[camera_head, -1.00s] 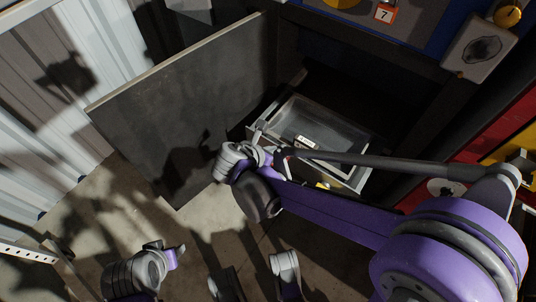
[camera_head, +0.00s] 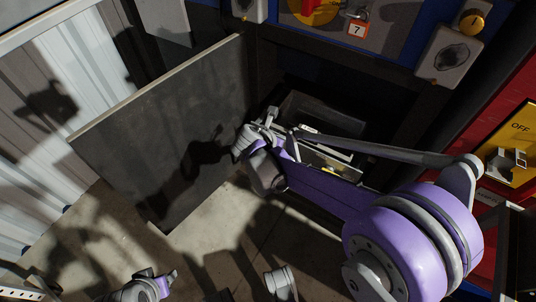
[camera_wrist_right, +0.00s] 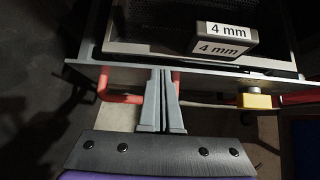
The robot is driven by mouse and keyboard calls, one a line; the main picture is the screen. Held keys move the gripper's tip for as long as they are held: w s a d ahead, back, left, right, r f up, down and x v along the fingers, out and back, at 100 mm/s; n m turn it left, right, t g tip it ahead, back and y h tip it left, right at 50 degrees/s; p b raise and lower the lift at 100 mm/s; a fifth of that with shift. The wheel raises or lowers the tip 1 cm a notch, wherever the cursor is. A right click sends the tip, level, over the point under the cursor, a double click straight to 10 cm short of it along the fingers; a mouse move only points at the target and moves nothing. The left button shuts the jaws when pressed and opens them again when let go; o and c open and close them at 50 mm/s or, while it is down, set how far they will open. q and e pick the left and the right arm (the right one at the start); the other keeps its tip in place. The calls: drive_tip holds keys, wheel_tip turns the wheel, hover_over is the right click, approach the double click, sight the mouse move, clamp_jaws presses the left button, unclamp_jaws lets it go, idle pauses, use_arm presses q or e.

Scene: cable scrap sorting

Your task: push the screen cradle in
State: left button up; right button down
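The screen cradle (camera_head: 335,153) is a drawer-like tray low in the dark cabinet, partly hidden behind my right arm in the head view. In the right wrist view, the cradle's grey front (camera_wrist_right: 215,82) carries a red handle (camera_wrist_right: 122,98) and a yellow knob (camera_wrist_right: 254,100). A dark mesh and a "4 mm" label block (camera_wrist_right: 222,38) show behind the front. My right gripper (camera_wrist_right: 163,73) is shut, its fingertips at the front panel within the handle's span; I cannot tell whether they touch.
A dark door panel (camera_head: 160,125) stands open left of the cabinet opening. Grey boxes (camera_head: 448,55) and a padlock tagged 7 (camera_head: 357,29) are above. A yellow OFF panel (camera_head: 517,135) is at the right. Bare floor (camera_head: 225,225) lies in front.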

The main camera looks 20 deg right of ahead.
drive_tip(key=w+d, duration=0.3)
drive_tip(key=d, duration=0.1)
drive_tip(key=w+d, duration=0.4)
drive_tip(key=d, duration=0.1)
drive_tip(key=w+d, duration=0.3)
drive_tip(key=d, duration=0.1)
drive_tip(key=shift+w+d, duration=0.3)
drive_tip(key=shift+d, duration=0.05)
use_arm(q)
drive_tip(key=shift+s+r, duration=0.1)
drive_tip(key=shift+r, duration=0.15)
use_arm(e)
drive_tip(key=shift+w+d, duration=0.2)
